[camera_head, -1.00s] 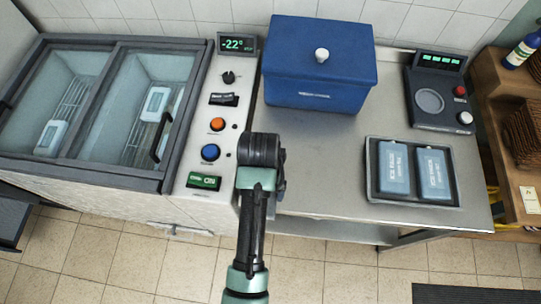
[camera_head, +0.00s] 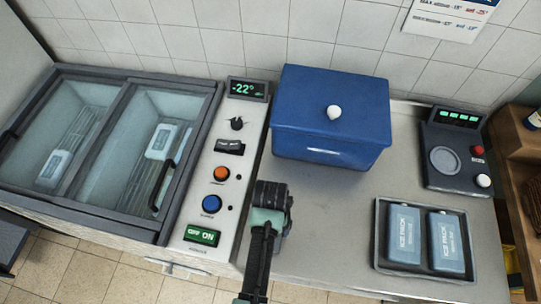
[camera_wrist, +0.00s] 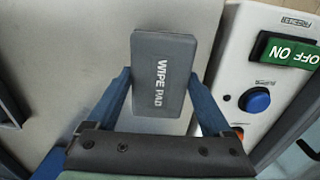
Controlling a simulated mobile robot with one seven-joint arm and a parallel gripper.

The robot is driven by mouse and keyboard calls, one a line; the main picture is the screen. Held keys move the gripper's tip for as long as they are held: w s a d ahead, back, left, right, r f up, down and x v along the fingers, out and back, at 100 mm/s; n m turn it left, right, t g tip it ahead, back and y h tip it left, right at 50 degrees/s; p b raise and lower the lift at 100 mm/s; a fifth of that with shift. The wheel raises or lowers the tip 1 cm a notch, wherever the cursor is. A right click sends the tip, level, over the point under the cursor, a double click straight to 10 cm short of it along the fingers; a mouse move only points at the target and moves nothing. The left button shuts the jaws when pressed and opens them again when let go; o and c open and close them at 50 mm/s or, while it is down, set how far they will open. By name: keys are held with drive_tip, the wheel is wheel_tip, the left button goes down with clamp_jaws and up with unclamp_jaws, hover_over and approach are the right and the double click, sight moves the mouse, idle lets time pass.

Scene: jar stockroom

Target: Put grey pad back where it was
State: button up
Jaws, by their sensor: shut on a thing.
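The grey pad (camera_wrist: 163,75), marked "WIPE PAD", is between the two blue fingers of my gripper (camera_wrist: 160,100) in the wrist view. My gripper is shut on it, with the lettering facing the camera. In the head view my gripper (camera_head: 270,205) is over the left end of the metal counter (camera_head: 330,240), beside the control panel's right edge.
A blue lidded box (camera_head: 330,150) stands at the counter's back. A tray (camera_head: 425,276) holds two ice packs, with a scale-like device (camera_head: 453,150) behind it. The control panel (camera_head: 240,150) and glass-lidded freezer (camera_head: 105,150) are left. Bare counter lies between gripper and tray.

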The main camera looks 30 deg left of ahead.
drive_tip(key=shift+f, duration=1.3)
drive_tip(key=shift+f, duration=0.15)
drive_tip(key=o, duration=1.1)
wheel_tip(320, 180, up, 12)
drive_tip(key=shift+r, duration=0.15)
